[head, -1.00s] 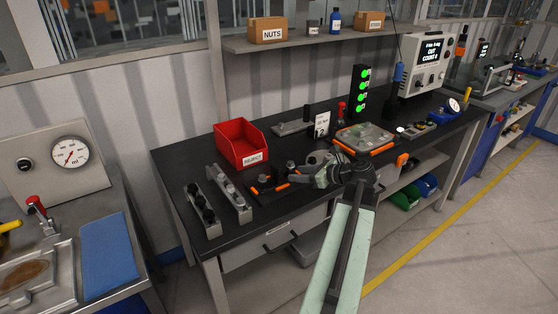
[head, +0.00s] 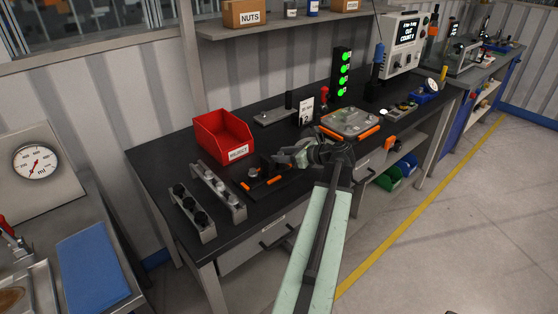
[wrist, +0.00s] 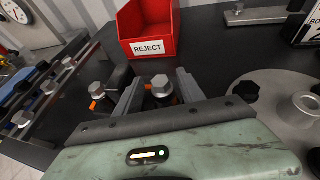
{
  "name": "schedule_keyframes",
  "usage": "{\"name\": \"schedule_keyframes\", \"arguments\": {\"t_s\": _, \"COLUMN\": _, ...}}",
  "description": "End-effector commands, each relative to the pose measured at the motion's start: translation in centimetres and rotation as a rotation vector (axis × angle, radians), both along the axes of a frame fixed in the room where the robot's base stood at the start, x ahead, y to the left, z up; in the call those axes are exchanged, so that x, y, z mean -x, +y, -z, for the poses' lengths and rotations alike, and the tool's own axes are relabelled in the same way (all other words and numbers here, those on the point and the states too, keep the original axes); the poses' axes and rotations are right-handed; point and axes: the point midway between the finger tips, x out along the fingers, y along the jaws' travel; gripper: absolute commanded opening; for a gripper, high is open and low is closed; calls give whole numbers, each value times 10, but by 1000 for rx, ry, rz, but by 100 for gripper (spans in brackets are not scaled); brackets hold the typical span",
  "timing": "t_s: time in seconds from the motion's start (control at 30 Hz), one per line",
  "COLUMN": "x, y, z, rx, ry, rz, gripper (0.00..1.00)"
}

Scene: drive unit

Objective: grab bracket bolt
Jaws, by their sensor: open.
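A silver hex-headed bolt (wrist: 161,84) shows in the wrist view between the two fingers of my gripper (wrist: 158,88). The fingers stand apart on either side of it; I cannot tell whether they touch it. A second hex-headed bolt (wrist: 98,90) is outside the left finger. In the head view my gripper (head: 284,158) is over the dark fixture with orange ends (head: 262,182) on the black bench. One bolt (head: 253,172) shows at the fixture's left; the other is hidden by my gripper.
A red REJECT bin (head: 222,137) stands just behind the fixture. Two metal racks (head: 218,192) holding round parts are to the left. A grey tray with orange edges (head: 350,124) is to the right. A shelf (head: 290,24) runs above the bench.

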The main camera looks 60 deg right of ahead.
Motion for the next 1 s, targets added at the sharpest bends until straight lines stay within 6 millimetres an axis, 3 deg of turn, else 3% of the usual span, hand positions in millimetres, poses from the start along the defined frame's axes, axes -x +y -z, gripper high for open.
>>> {"name": "schedule_keyframes", "arguments": {"t_s": 0.23, "x": -35, "y": -4, "z": 21, "rx": -1, "ry": 0, "rz": 1, "gripper": 47}}
{"name": "schedule_keyframes", "arguments": {"t_s": 0.47, "x": -38, "y": -4, "z": 19, "rx": 0, "ry": 0, "rz": 4, "gripper": 47}}
{"name": "schedule_keyframes", "arguments": {"t_s": 0.63, "x": -37, "y": -4, "z": 19, "rx": 0, "ry": 0, "rz": 4, "gripper": 0}}
{"name": "schedule_keyframes", "arguments": {"t_s": 1.0, "x": -37, "y": -4, "z": 16, "rx": 0, "ry": 0, "rz": 4, "gripper": 0}}
